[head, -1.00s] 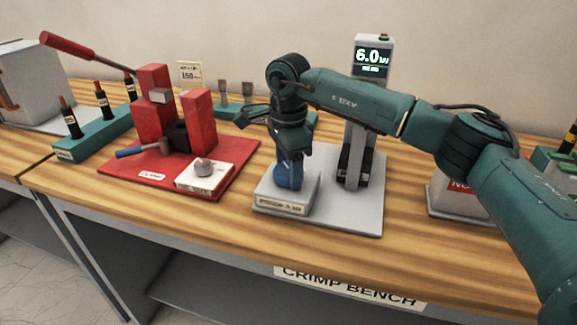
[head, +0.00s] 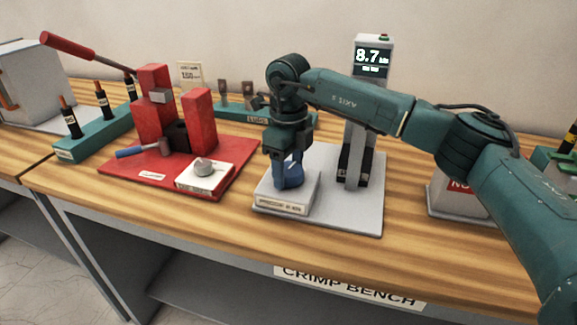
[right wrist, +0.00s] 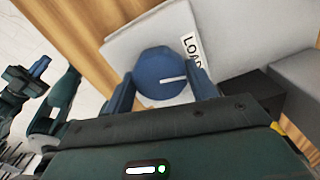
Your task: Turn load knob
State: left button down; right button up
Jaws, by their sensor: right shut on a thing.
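The load knob (head: 289,177) is blue and stands on a small grey block with a label on its front, on a light grey base plate. In the right wrist view the knob (right wrist: 160,76) shows a white pointer line aimed toward the right, near a label (right wrist: 190,48) that begins "LOA". My right gripper (head: 287,172) points down over the knob and is shut on it, one blue finger on each side in the right wrist view. The display (head: 372,58) on the post behind reads 8.7. My left gripper is not in the head view.
A red crimp press (head: 170,110) with a long lever stands to the left on a red plate. A white block with a grey knob (head: 204,168) sits at that plate's front right corner. The bench (head: 190,225) is clear in front.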

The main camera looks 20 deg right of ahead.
aim_at(288, 169)
jog(key=shift+m, duration=1.3)
jog(key=o, duration=1)
notch_tip(288, 169, up, 13)
jog(key=shift+r, duration=0.1)
